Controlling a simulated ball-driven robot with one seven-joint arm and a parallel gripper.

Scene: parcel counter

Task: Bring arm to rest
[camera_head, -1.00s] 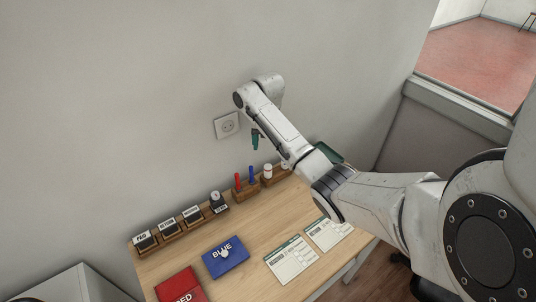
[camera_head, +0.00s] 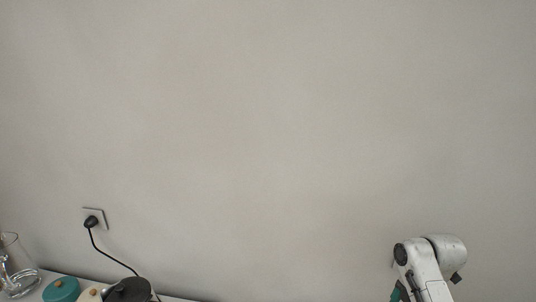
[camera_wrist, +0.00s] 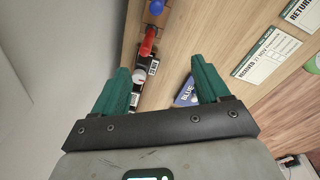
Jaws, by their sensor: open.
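My arm shows at the lower right of the head view, with its white wrist and a dark green finger of my gripper (camera_head: 397,294) at the frame's bottom edge. In the wrist view my gripper (camera_wrist: 160,66) has its two green fingers wide apart, with nothing held between them. Below it lies the wooden counter (camera_wrist: 210,35). A blue pad (camera_wrist: 185,94) shows beside the right finger, partly hidden by it. A small black stamp with a white knob (camera_wrist: 139,75) shows between the fingers.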

